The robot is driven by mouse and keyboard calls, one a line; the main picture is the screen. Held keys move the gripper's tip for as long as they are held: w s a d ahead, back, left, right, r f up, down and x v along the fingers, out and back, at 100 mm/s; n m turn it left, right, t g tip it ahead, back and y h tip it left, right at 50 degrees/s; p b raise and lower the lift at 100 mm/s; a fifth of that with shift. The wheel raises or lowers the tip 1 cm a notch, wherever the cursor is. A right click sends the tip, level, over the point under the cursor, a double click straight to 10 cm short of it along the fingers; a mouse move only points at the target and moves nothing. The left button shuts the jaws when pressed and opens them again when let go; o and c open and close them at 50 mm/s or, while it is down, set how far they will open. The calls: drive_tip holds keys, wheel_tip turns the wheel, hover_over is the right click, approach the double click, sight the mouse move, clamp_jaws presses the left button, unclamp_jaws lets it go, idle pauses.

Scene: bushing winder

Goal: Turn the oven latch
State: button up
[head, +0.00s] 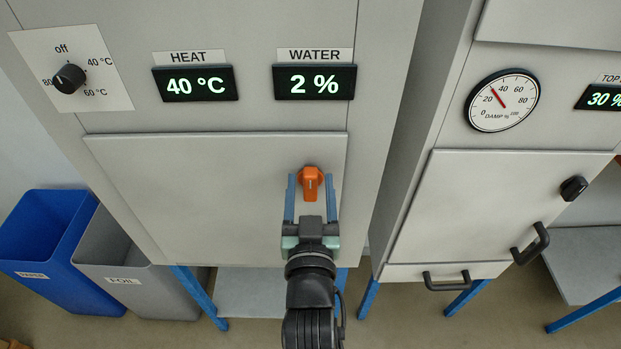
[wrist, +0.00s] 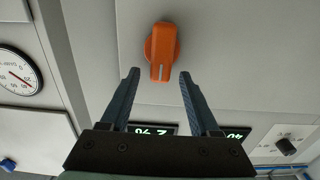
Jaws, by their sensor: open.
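The oven latch (head: 311,183) is an orange knob with a pale line along its handle, on the right part of the oven door (head: 205,190). Its handle points up and down in the head view. In the wrist view the latch (wrist: 161,50) sits just beyond and between the fingertips. My gripper (head: 311,185) is open, with its blue fingers on either side of the latch in the head view. In the wrist view my gripper (wrist: 158,73) shows a gap on each side of the latch and no contact. The depth between fingertips and latch is hard to tell.
Above the door are a temperature dial (head: 69,79), a HEAT display (head: 195,83) reading 40 °C and a WATER display (head: 315,82) reading 2 %. A second cabinet (head: 490,200) with a black knob and handles stands right. Blue (head: 40,240) and grey (head: 130,270) bins stand lower left.

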drive_tip(key=shift+w, duration=0.25)
clamp_jaws()
